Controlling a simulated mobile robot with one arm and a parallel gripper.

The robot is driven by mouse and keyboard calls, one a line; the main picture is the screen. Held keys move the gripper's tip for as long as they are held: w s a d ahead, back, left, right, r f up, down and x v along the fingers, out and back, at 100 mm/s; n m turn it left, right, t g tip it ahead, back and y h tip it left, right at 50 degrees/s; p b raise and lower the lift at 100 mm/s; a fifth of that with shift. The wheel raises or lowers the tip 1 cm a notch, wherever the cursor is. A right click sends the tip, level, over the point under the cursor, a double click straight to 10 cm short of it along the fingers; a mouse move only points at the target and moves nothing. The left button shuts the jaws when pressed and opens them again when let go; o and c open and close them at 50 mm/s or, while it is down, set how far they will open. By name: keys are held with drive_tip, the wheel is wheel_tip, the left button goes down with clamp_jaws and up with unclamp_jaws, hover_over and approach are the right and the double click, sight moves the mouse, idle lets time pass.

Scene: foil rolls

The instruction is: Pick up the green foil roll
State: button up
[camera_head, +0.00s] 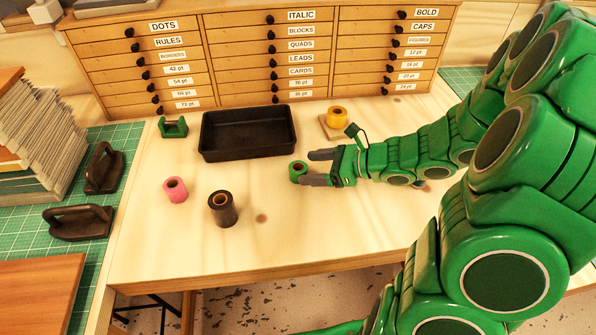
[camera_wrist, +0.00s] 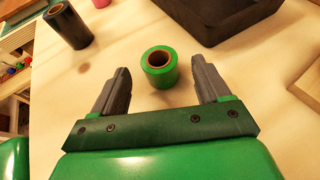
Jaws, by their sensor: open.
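The green foil roll (camera_head: 297,172) stands upright on the light wooden table, with a brown core showing at its top. In the wrist view the green foil roll (camera_wrist: 160,68) is near the open end of my gripper, between the lines of the two fingers and not touching either. My gripper (camera_head: 316,168) is open and low over the table, reaching in from the right, with one finger on each side of the roll's right edge. The wrist view shows both grey fingertips of my gripper (camera_wrist: 163,75) spread wide.
A black tray (camera_head: 204,139) lies behind the roll. A black roll (camera_head: 223,210) and a pink roll (camera_head: 175,190) stand to the left. A yellow roll (camera_head: 337,117) sits on a small block behind. A green dispenser (camera_head: 173,128) is left of the tray. The table front is clear.

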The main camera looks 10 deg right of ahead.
sight(293, 168)
drive_tip(key=shift+x, duration=3.4)
drive_tip(key=c, duration=1)
drive_tip(key=shift+c, duration=0.2)
drive_tip(key=shift+r, duration=0.1)
drive_tip(key=shift+r, duration=4.9)
